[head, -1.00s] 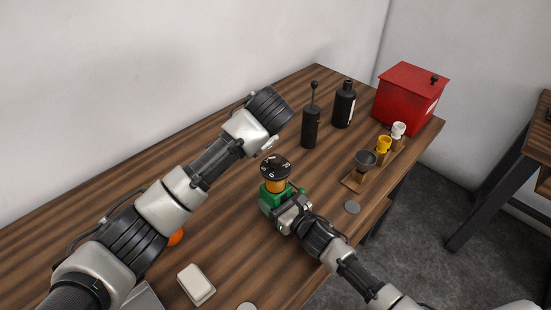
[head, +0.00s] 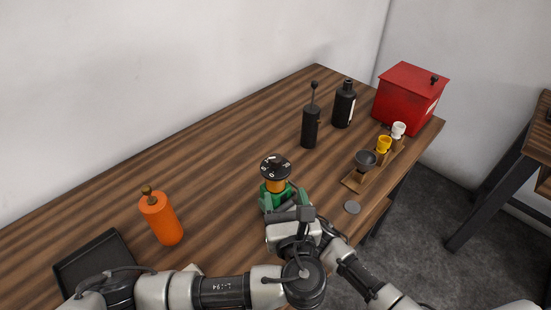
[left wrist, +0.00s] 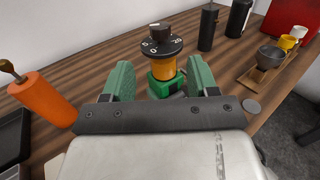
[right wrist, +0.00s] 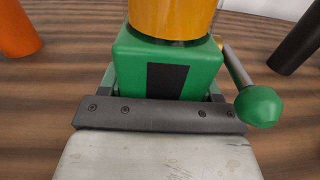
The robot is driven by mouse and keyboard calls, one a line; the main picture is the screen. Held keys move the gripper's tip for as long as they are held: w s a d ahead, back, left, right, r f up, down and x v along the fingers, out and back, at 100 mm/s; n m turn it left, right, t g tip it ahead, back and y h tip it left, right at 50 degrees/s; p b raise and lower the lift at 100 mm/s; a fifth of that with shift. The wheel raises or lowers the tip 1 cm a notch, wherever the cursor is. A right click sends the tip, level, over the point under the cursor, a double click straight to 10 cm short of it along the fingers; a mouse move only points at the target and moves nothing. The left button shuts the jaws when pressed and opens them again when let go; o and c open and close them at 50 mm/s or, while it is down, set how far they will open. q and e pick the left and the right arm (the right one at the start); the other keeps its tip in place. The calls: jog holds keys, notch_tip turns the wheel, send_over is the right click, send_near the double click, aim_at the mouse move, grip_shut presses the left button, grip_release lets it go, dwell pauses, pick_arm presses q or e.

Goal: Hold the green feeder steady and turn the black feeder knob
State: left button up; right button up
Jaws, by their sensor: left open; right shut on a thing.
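The green feeder (head: 272,201) stands upright on the table, with a yellow-orange collar and a black numbered dial (head: 275,167) on top. The black feeder knob (left wrist: 160,31) rises from the dial in the left wrist view. My right gripper (right wrist: 162,88) is shut on the green base (right wrist: 130,65), low on its body; in the head view it is mostly hidden behind my left arm. My left gripper (head: 290,212) is open and empty. In the left wrist view its fingers (left wrist: 160,82) frame the feeder from the near side, apart from the knob.
An orange bottle (head: 161,217) and a dark tray (head: 95,262) are at the left. Black bottles (head: 310,127) (head: 344,105), a red box (head: 410,97) and a wooden rack with cups (head: 355,181) stand at the right. A grey disc (head: 352,208) lies near the front edge.

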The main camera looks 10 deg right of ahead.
aim_at(276, 165)
pick_arm(q)
jog(key=w, duration=1.1)
jog(key=shift+w+d, duration=0.15)
jog(key=shift+w, duration=0.2)
jog(key=shift+c, duration=0.2)
jog(key=c, duration=0.9)
